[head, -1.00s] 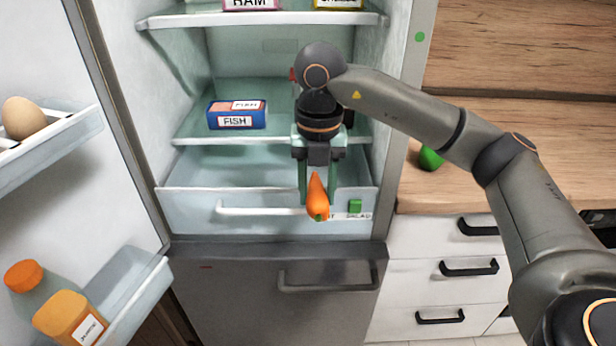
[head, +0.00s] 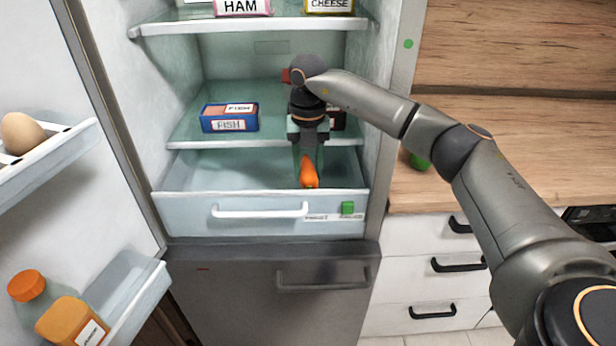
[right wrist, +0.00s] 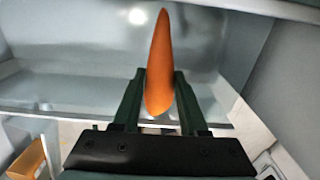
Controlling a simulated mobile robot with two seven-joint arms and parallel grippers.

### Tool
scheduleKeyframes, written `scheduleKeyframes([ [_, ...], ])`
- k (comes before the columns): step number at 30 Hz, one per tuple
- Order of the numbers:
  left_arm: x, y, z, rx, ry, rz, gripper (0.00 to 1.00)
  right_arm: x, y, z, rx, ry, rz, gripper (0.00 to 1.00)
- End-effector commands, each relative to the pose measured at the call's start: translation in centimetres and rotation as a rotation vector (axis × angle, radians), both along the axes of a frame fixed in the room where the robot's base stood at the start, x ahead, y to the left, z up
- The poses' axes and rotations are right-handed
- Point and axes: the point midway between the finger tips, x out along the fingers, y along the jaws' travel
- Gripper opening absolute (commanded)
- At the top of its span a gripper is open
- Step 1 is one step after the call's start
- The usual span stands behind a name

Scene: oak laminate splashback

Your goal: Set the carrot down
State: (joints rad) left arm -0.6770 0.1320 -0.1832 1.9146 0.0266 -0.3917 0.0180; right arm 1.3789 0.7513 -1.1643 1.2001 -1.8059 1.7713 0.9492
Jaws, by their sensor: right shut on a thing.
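An orange carrot (head: 309,172) is between the fingers of my right gripper (head: 308,160) in the head view. The gripper points down, and the carrot is over the open, pale drawer (head: 185,207) at the bottom of the fridge, near its front wall. In the right wrist view the carrot (right wrist: 160,65) is pinched between the two dark fingertips (right wrist: 160,90), its narrow end pointing up in the picture. The drawer floor seen behind it looks bare. I cannot tell whether the carrot touches the drawer. My left gripper is not in view.
A glass shelf above the drawer holds a blue fish box (head: 229,118). Ham (head: 243,7) and cheese (head: 329,5) stand on the shelf above that. The open fridge door at left holds an egg (head: 22,132) and bottles (head: 72,322). A wooden counter (head: 480,165) is at right.

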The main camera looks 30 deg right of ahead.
Motion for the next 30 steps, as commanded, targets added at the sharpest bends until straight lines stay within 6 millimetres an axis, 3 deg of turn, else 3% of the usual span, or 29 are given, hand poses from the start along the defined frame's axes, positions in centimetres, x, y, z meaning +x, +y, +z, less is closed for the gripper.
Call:
scheduleKeyframes([
  [5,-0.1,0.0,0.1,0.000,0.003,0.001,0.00,-0.1,0.0,-2.9,-0.002,0.005,0.000,0.00],
  [9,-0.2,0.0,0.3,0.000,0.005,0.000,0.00,0.7,-0.4,-3.3,-0.001,0.001,0.000,0.00],
  [30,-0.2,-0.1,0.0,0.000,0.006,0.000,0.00,0.6,-0.4,-4.5,0.000,0.001,0.000,0.00],
])
